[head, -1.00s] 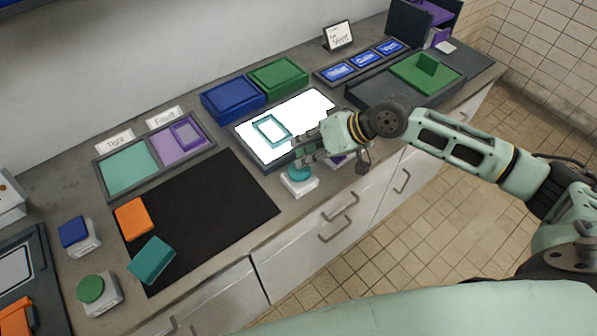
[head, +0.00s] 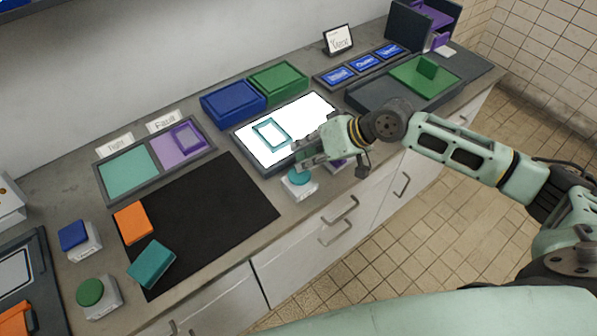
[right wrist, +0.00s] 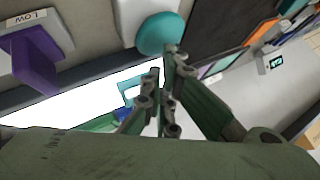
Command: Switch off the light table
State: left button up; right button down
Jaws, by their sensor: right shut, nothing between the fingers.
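The light table (head: 320,105) glows white in the middle of the counter, with a teal rectangular frame (head: 271,134) lying on it. In front of its near edge stands a white block with a round teal button (head: 299,177); the button also shows in the right wrist view (right wrist: 160,36). My right gripper (head: 298,157) is shut and empty, just above and behind the teal button; its tips (right wrist: 170,60) appear close to the button, but contact cannot be told. A purple square button labelled LOW (right wrist: 34,62) is partly hidden behind the gripper in the head view. My left gripper is not in view.
A black mat (head: 215,220) with an orange block (head: 133,222) and a teal block (head: 152,264) lies left. Blue (head: 232,100) and green (head: 278,82) trays stand behind the light table. A grey tray with a green piece (head: 425,78) lies right.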

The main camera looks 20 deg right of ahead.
jog(key=shift+f, duration=0.1)
dwell(0.3)
jog(key=shift+f, duration=0.65)
dwell(0.4)
jog(key=shift+r, duration=0.1)
jog(key=shift+r+p, duration=0.7)
jog(key=shift+p, duration=0.15)
notch_tip(320, 180, up, 6)
jog(key=p, duration=0.6)
